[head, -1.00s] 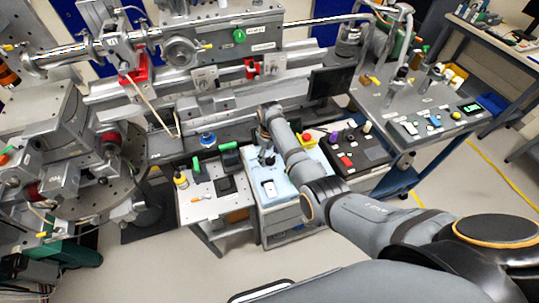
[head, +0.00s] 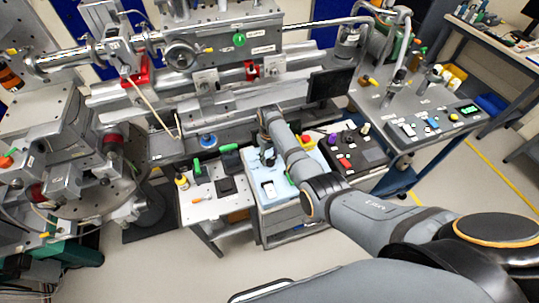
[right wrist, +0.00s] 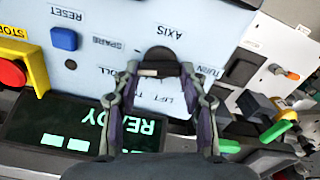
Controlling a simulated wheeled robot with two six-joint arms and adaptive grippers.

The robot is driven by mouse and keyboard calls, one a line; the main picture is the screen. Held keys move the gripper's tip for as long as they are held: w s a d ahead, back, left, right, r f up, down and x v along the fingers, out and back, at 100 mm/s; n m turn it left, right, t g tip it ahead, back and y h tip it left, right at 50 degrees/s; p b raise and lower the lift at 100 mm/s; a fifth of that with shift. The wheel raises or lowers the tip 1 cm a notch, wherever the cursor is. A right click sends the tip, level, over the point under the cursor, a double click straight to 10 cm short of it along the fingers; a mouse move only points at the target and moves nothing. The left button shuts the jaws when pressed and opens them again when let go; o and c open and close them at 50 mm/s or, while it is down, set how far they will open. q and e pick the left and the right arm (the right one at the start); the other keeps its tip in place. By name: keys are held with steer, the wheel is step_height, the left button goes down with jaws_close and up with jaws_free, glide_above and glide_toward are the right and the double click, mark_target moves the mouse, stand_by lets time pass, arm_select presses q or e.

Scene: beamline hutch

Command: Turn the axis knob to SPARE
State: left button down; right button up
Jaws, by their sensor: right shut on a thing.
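The axis knob (right wrist: 160,56) is black and sits on the pale blue control panel (right wrist: 105,50), seen upside down in the right wrist view. My right gripper (right wrist: 160,76) is shut on the knob, with a finger on each side. A small pale mark shows on the knob's lower left edge; I cannot tell surely which label it faces. In the head view my right gripper (head: 268,154) is over the panel, and the knob is hidden. My left gripper is not in view.
On the panel are a blue RESET button (right wrist: 64,39), a red stop button (right wrist: 12,74) in a yellow frame and a display (right wrist: 75,128) reading READY. Right of the panel stands a dark box (head: 360,150) with buttons; left is a small table (head: 210,212).

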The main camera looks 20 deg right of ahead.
mark_target(270, 159)
steer(key=shift+r+m+p, duration=0.1)
steer(key=shift+m+p, duration=0.35)
steer(key=shift+m, duration=0.75)
steer(key=shift+d+m+p, duration=0.1)
steer(key=shift+m+p, duration=0.2)
steer(key=shift+m, duration=0.9)
steer(key=o, duration=1.1)
steer(key=shift+o, duration=0.2)
step_height(270, 159, up, 12)
